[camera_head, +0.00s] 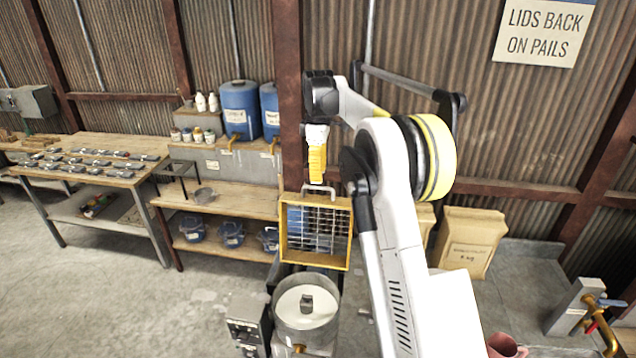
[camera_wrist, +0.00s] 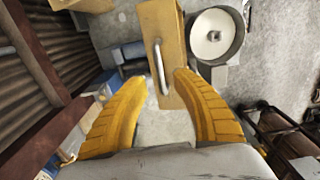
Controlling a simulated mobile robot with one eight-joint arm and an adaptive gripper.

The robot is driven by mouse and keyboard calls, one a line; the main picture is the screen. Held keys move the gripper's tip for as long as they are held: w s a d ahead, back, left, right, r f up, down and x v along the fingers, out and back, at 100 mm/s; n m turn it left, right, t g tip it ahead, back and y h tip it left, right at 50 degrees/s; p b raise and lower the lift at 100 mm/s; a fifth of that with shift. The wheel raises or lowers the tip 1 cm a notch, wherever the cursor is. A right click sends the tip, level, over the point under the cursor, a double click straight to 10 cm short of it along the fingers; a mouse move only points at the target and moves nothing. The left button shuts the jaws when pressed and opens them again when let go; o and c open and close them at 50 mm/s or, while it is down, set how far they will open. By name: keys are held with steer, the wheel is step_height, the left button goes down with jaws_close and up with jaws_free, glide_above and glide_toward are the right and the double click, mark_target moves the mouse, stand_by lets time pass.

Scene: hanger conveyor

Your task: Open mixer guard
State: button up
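The mixer guard (camera_head: 343,233) is a yellow frame with a wire grid. It stands upright behind the mixer bowl (camera_head: 307,312), leaving the bowl's top uncovered. A grey bar handle (camera_head: 319,189) sits on its upper edge. My gripper (camera_head: 317,181) points down just above this handle. In the wrist view my gripper (camera_wrist: 160,80) is open, its yellow fingers apart. The lower end of the handle (camera_wrist: 158,62) lies between the fingertips, with no clear contact. The guard (camera_wrist: 172,28) shows as a tan strip there, beside the round bowl (camera_wrist: 232,44).
A grey control box (camera_head: 244,322) stands left of the bowl. Behind is a wooden shelf (camera_head: 235,199) with blue drums (camera_head: 240,108) above it. A paper sack (camera_head: 470,243) stands to the right. The floor at left is clear.

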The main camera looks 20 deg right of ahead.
steer(key=shift+f+p, duration=0.3)
steer(key=shift+f, duration=1.85)
jaws_close()
